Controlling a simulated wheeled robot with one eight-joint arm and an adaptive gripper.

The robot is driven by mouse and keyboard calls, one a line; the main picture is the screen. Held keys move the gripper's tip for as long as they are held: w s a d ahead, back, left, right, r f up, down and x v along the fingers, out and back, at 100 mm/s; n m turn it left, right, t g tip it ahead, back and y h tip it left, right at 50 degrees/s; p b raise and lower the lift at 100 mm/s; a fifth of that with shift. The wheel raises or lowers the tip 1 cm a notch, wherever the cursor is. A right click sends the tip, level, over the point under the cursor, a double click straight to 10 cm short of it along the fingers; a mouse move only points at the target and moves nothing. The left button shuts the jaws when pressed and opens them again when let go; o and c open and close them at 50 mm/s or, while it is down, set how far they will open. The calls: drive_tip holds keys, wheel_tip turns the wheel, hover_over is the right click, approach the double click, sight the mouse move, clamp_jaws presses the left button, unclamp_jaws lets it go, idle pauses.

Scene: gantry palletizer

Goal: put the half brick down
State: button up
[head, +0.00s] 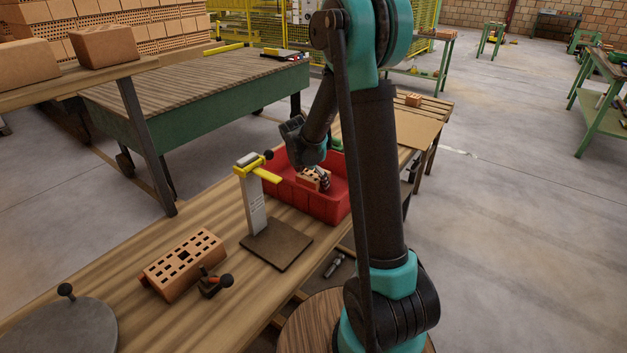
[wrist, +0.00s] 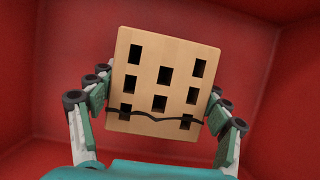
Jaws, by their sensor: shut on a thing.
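The half brick (wrist: 165,78) is a pale orange block with several dark square holes and a thin dark wavy line across its lower part. My gripper (wrist: 163,112) is shut on it, one finger on each side. In the head view the half brick (head: 314,178) shows inside the red bin (head: 323,207), with my gripper (head: 320,172) on it. In the wrist view red walls surround the brick. I cannot tell whether its underside touches the bin floor.
A caliper-like stand (head: 257,208) with a yellow arm stands left of the bin. A holed brick (head: 184,263) lies nearer on the wooden bench (head: 120,275), beside a small black-knobbed clamp (head: 214,284). A round grey plate (head: 65,328) is at front left.

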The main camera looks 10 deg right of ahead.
drive_tip(key=o, duration=1.7)
drive_tip(key=shift+c, duration=0.2)
drive_tip(key=v, duration=1.2)
